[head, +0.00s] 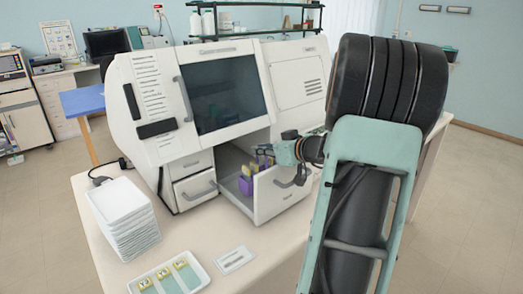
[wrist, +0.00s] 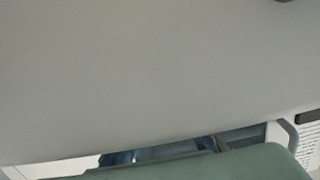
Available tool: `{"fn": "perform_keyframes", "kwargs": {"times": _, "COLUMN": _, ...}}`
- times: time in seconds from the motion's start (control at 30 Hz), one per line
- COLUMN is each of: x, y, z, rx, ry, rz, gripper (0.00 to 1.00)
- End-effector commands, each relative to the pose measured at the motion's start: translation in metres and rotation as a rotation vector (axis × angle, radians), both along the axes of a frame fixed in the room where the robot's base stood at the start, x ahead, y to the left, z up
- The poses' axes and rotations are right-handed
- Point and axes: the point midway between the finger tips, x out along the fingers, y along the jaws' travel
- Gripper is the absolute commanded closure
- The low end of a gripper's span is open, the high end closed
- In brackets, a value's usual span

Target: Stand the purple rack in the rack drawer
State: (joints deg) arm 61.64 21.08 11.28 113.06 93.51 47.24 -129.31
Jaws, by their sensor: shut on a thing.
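The purple rack (head: 246,185) stands upright, as far as I can tell, in the open rack drawer (head: 281,200), with yellow tops showing above it. Another purple-and-yellow item (head: 265,155) shows farther back, beside my wrist; I cannot tell whether it is a second rack. My gripper (head: 299,176) is at the outer side of the drawer front and appears shut on the drawer handle (head: 284,184). Its fingertips are small and partly hidden. In the wrist view a close grey surface (wrist: 150,80), apparently the drawer front, fills most of the picture; no rack shows there.
The white machine (head: 168,145) with a dark window rises behind the drawer. Two shut drawers (head: 193,190) are to its left. A stack of white trays (head: 123,215), a slide tray (head: 170,277) and a small white plate (head: 235,260) lie on the bench. My arm covers the right side.

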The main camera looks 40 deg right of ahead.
Motion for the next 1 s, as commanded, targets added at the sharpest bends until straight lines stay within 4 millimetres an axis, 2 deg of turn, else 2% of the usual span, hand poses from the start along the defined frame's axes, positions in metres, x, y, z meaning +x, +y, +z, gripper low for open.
{"fn": "perform_keyframes", "kwargs": {"times": 0.97, "x": -0.001, "y": 0.002, "z": -0.016, "rx": 0.001, "ry": 0.008, "rz": 0.003, "gripper": 1.0}}
{"fn": "perform_keyframes", "kwargs": {"times": 1.0, "x": -0.002, "y": 0.002, "z": -0.018, "rx": 0.002, "ry": 0.011, "rz": 0.003, "gripper": 0.87}}
